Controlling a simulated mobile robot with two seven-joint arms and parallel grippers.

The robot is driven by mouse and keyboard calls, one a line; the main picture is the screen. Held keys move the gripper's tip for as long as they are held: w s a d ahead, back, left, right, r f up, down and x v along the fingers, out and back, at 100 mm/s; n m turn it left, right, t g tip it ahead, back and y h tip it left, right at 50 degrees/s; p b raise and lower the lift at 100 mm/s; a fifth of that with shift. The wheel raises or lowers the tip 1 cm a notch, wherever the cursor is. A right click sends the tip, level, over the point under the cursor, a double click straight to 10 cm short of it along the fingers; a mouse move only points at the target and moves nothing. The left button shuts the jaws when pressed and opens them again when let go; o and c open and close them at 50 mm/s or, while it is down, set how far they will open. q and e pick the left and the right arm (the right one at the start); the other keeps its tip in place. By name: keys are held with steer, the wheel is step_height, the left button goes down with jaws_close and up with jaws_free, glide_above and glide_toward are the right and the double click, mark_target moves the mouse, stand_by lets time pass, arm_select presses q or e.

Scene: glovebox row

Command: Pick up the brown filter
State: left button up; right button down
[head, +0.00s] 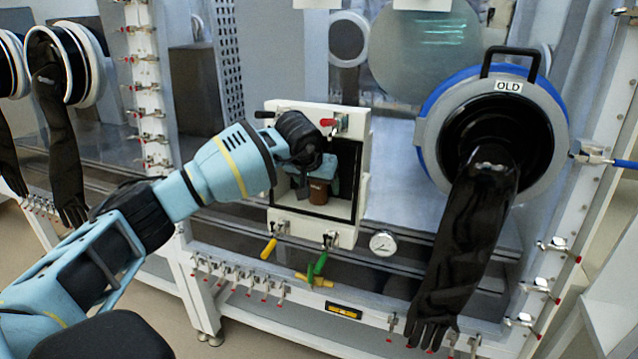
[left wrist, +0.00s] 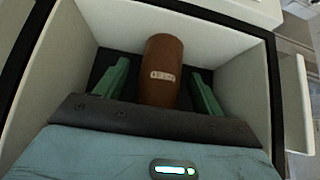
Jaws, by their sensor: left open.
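The brown filter (left wrist: 161,60) is a brown cylinder with a small pale label, inside a white-walled box in the left wrist view. In the head view the brown filter (head: 318,194) shows in the opening of the small white-framed hatch (head: 346,233), partly covered from above by my gripper. My left gripper (left wrist: 160,69) is open, its two green fingers on either side of the filter, with visible gaps. The filter's lower end is hidden behind the gripper's body. My left arm reaches in from the left. My right gripper is not in view.
The hatch walls stand close around the gripper. A blue-ringed glove port (head: 436,110) marked OLD, with a hanging black glove (head: 460,250), is to the right. A round gauge (head: 383,243) and yellow and green handles (head: 320,263) sit below the hatch. More gloves hang at left.

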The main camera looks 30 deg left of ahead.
arm_select(q)
steer(key=c, duration=1.2)
steer(key=shift+s+r, duration=0.25)
steer(key=shift+r, duration=0.15)
steer(key=s+d+r, duration=0.3)
steer(key=s+r, duration=0.4)
steer(key=s, duration=0.6)
steer(key=shift+d, duration=0.15)
